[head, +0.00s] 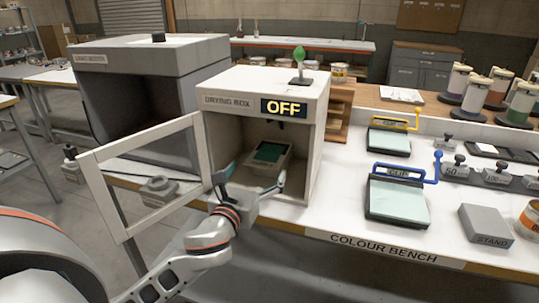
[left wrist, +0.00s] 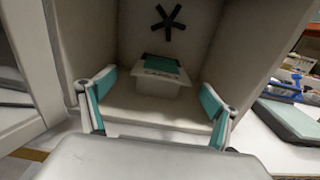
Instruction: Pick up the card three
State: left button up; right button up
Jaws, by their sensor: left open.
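A dark green card (head: 269,152) lies on a pale tilted holder (head: 262,167) inside the open drying box (head: 212,135). I cannot read a number on it. In the left wrist view the green card (left wrist: 162,65) tops the pale holder (left wrist: 158,84), straight ahead between my fingers. My left gripper (head: 254,177) is at the mouth of the box, fingers spread and empty, apart from the card. Its teal-padded fingers also show in the left wrist view (left wrist: 158,88). My right gripper is not in view.
The box's framed door (head: 108,203) stands open to the left. The box's side walls are close to my gripper. Clip frames (head: 397,200) and a STAND block (head: 485,226) are on the bench to the right.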

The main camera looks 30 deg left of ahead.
aim_at(262, 165)
pick_arm(q)
jog(key=x, duration=0.3)
jog(key=shift+w+d+f, duration=0.1)
jog(key=shift+w, duration=0.1)
jog(key=c, duration=1.1)
jog(key=shift+c, duration=0.2)
